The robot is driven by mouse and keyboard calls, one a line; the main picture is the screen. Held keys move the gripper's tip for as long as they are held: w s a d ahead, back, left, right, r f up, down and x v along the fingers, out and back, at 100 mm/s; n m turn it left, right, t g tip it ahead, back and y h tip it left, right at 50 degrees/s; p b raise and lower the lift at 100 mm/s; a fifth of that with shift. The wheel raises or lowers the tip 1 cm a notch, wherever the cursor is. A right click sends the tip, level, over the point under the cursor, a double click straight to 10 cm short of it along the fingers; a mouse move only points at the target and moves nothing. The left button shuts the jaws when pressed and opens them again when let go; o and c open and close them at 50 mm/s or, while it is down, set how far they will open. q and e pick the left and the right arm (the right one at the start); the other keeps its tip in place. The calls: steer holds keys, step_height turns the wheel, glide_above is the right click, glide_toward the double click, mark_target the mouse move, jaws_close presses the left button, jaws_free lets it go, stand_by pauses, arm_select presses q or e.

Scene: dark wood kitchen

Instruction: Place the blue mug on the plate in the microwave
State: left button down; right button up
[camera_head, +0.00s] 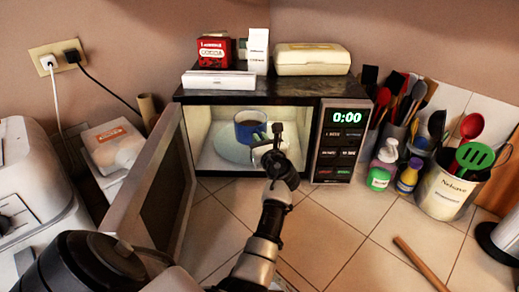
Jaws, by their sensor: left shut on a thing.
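The blue mug (249,121) is upright inside the open microwave (248,88), with something brown in it. It is over the pale round plate (227,148) on the microwave floor. I cannot tell whether the mug touches the plate. My left gripper (265,143) reaches in through the opening and is shut on the mug at its front right side. The gripper hides part of the mug and of the plate. My right gripper is not in view.
The microwave door (150,190) stands open at the left. The control panel (341,140) is right of the opening. A red cocoa box (213,53) and a cream box (312,60) sit on top. Bottles and utensil holders (441,192) stand at right. A wooden stick (421,264) lies on the tiles.

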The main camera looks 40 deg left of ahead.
arm_select(q)
steer(key=shift+f, duration=1.6)
steer(key=c, duration=1.2)
jaws_free()
